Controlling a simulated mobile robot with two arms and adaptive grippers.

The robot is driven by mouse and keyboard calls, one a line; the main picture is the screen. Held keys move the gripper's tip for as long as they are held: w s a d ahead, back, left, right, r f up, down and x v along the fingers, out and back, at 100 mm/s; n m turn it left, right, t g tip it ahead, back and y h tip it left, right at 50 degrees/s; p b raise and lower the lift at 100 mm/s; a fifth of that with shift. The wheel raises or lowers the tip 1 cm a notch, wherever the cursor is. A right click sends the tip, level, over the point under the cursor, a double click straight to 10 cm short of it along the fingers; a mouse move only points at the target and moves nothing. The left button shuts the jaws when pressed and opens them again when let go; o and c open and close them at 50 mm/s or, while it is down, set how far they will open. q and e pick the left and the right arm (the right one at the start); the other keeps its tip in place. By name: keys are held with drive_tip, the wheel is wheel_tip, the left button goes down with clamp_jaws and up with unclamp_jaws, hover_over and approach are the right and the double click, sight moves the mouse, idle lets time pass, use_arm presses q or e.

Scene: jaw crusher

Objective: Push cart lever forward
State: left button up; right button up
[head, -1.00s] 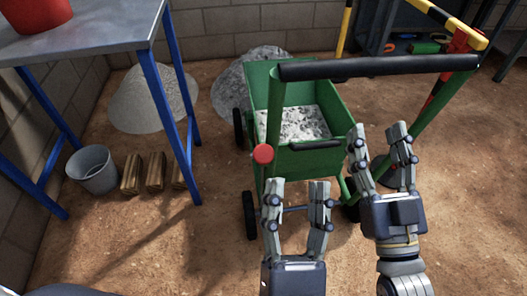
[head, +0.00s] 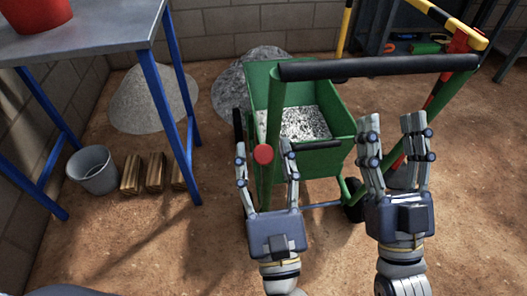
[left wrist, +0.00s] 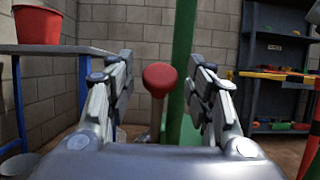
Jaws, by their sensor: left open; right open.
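The green cart (head: 330,158) stands in the middle with grey gravel (head: 300,122) in its tub and a black push bar (head: 380,66) across its top. The lever shows as a red round knob (head: 263,154) beside the cart's left upright. My left gripper (head: 266,160) is open, its fingers spread on either side of the knob in the picture. In the left wrist view the knob (left wrist: 159,79) is between the open fingers and ahead of the palm; contact is not visible. My right gripper (head: 396,148) is open and empty, right of the tub.
A blue-legged table (head: 100,42) with a red bucket (head: 35,12) is at the left. A grey bucket (head: 92,170) and wooden blocks (head: 154,172) are on the floor by it. Gravel heaps (head: 150,98) lie behind. A yellow-and-black barrier (head: 445,18) stands at the back right.

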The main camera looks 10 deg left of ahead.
use_arm(q)
drive_tip(key=shift+w+a+r, duration=0.15)
drive_tip(key=shift+w+r, duration=0.05)
drive_tip(key=shift+w, duration=0.2)
drive_tip(key=shift+c, duration=0.3)
clamp_jaws()
drive_tip(key=shift+w+a+r+g+p, duration=0.1)
drive_tip(key=shift+w+r+g+p, duration=0.25)
drive_tip(key=shift+p, duration=0.5)
drive_tip(key=shift+w+a+r+g+p, duration=0.15)
drive_tip(key=shift+w+r+g+p, duration=0.15)
drive_tip(key=shift+p, duration=0.5)
use_arm(e)
drive_tip(key=w+f+g+h, duration=0.3)
drive_tip(key=f+g, duration=0.5)
drive_tip(key=f, duration=0.6)
drive_tip(key=shift+w+d+g, duration=0.3)
drive_tip(key=shift+w+d, duration=0.15)
drive_tip(key=shift+w, duration=0.05)
drive_tip(key=shift+f, duration=0.1)
